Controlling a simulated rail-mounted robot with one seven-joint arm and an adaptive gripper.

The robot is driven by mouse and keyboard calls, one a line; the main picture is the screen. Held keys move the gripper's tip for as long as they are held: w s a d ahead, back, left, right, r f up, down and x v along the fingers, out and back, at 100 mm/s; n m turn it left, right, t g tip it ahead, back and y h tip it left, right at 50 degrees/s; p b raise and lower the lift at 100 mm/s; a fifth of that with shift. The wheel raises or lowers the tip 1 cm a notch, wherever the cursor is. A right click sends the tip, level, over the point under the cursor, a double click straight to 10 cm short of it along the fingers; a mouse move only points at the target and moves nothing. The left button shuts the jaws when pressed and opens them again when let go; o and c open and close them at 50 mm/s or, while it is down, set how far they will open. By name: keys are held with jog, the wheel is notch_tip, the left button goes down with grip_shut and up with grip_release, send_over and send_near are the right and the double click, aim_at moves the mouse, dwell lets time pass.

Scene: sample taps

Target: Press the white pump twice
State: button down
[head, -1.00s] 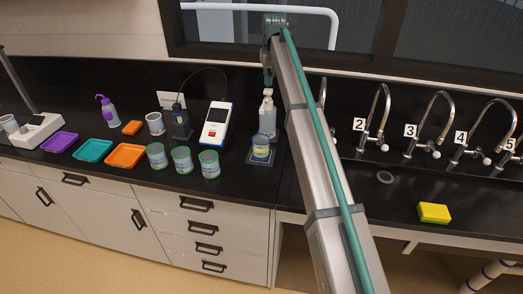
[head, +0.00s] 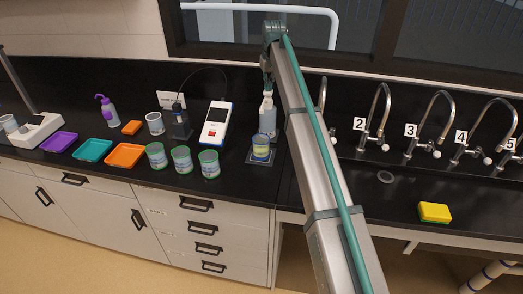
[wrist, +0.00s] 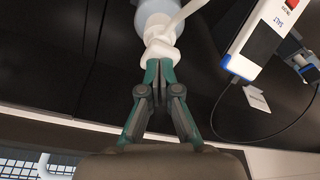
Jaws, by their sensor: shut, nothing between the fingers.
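The white pump (head: 267,93) tops a pale bottle (head: 267,120) standing at the back of the counter, left of my arm. In the wrist view the pump head (wrist: 160,48) is white, with the pale blue bottle body (wrist: 154,14) beyond it. My gripper (wrist: 159,66) is shut and empty, its fingertips at the pump head. I cannot tell whether they touch it. In the head view my gripper (head: 266,77) is small, just above the pump. A cup with a yellow and blue label (head: 261,147) stands on a dark pad in front of the bottle.
A white device (head: 215,125) stands left of the bottle. Numbered taps (head: 432,125) and a yellow sponge (head: 434,212) are to the right, beyond my arm.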

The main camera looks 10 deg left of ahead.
jog(key=shift+f, duration=0.5)
jog(key=shift+r+p, duration=0.85)
jog(key=shift+r, duration=0.7)
jog(key=shift+f, duration=0.2)
